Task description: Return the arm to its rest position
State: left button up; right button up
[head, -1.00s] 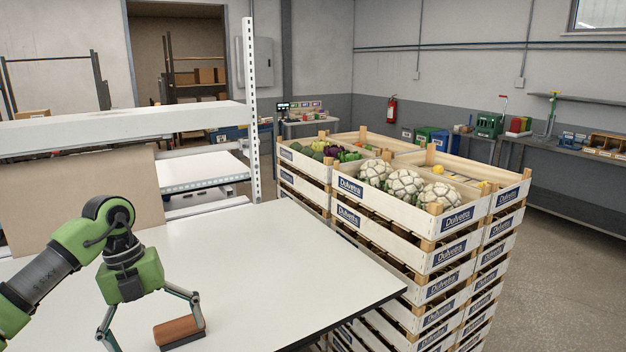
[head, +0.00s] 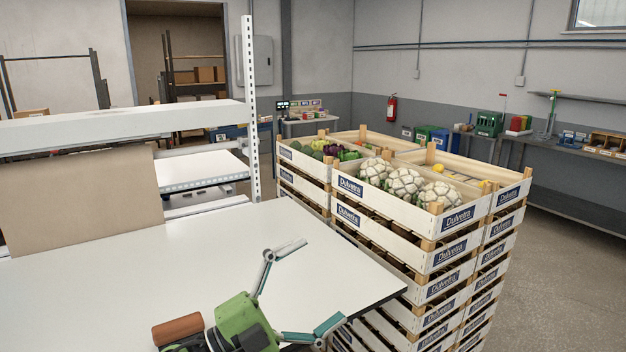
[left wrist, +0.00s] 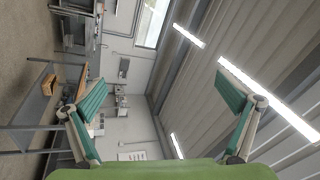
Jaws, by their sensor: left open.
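My left gripper (head: 322,282) is low in the head view, near the front right edge of the white table (head: 110,275). Its green body lies tilted, and its two teal-padded fingers are spread wide to the right with nothing between them. In the left wrist view the fingers of this gripper (left wrist: 162,80) are apart and empty, with the room and ceiling behind. My right gripper is not in view.
Stacked white crates (head: 455,218) with cauliflowers and other vegetables stand close beyond the table's right edge. The middle of the table is clear.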

pick_arm(q)
jog(key=w+a+f+n+t+y, duration=0.1)
jog(key=a+f+n+t+y, duration=0.4)
jog(key=a+n+y, duration=0.4)
jog(key=w+a+f+n+t+y, duration=0.1)
jog(key=a+f+n+t+y, duration=0.1)
jog(key=a+f+n+y, duration=0.75)
jog(key=s+a+f+n+g, duration=0.3)
jog(key=s+f+n+g, duration=0.1)
jog(key=s+f, duration=0.35)
jog(key=s+f+n+g, duration=0.1)
jog(key=s+f+g, duration=0.5)
jog(key=s, duration=0.6)
jog(key=s+f+g, duration=0.4)
jog(key=s+f, duration=0.4)
jog(key=s, duration=0.3)
notch_tip(320, 180, down, 28)
jog(key=s+g+b, duration=0.1)
jog(key=s, duration=0.1)
jog(key=s+a+f+g+b, duration=0.1)
jog(key=s+a+f, duration=0.2)
jog(key=s+f, duration=1.2)
jog(key=shift+s+f, duration=0.4)
jog(key=shift+f, duration=0.3)
